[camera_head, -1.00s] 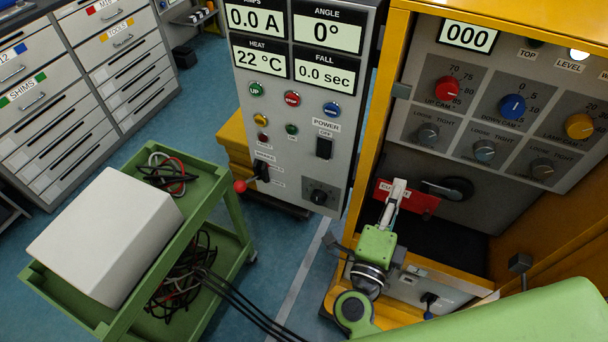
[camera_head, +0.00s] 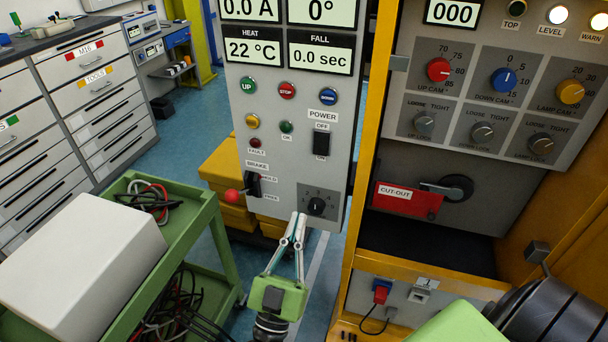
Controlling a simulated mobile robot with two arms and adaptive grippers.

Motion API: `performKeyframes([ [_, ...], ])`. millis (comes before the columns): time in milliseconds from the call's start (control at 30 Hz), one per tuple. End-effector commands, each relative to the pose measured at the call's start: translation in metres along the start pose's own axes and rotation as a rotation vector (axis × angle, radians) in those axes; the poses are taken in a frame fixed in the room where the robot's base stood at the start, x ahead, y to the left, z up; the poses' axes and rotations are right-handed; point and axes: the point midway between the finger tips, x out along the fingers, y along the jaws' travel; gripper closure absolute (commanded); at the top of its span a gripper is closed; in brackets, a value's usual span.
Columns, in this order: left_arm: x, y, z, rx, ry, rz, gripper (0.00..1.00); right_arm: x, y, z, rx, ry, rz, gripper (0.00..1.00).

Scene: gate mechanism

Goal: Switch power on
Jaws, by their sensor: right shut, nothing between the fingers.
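The black POWER switch (camera_head: 321,142) is on the grey control panel (camera_head: 285,180), below the POWER and OFF labels. My right gripper (camera_head: 299,217) is shut and empty. Its fingertips are in front of the panel's lower edge, below the switch and apart from it. Its green body shows at the bottom middle. My left gripper is not in view.
A red-ball brake lever (camera_head: 232,196) sticks out at the panel's lower left, near a black rotary knob (camera_head: 316,206). A green cart (camera_head: 185,235) with a white box stands left. The yellow cabinet (camera_head: 368,150) with a red CUT-OUT part (camera_head: 407,199) is right.

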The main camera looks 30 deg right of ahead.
Motion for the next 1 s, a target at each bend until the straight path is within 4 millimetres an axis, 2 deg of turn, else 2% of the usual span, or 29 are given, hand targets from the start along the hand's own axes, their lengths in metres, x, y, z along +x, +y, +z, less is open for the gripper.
performKeyframes([
  [233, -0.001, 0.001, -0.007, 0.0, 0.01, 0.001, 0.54, 0.001, 0.0, -0.001, 0.002, -0.001, 0.0, 1.0],
  [367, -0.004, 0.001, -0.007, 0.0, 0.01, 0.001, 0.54, 0.008, 0.0, -0.002, 0.002, 0.0, -0.001, 1.0],
  [467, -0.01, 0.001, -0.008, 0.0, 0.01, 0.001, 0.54, 0.021, 0.0, -0.003, 0.003, 0.001, 0.001, 1.0],
  [867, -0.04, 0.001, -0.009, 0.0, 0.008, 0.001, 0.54, 0.105, 0.0, -0.004, 0.004, 0.002, 0.0, 1.0],
  [1000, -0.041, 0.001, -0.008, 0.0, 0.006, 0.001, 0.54, 0.118, 0.0, 0.015, 0.0, 0.001, -0.002, 1.0],
])
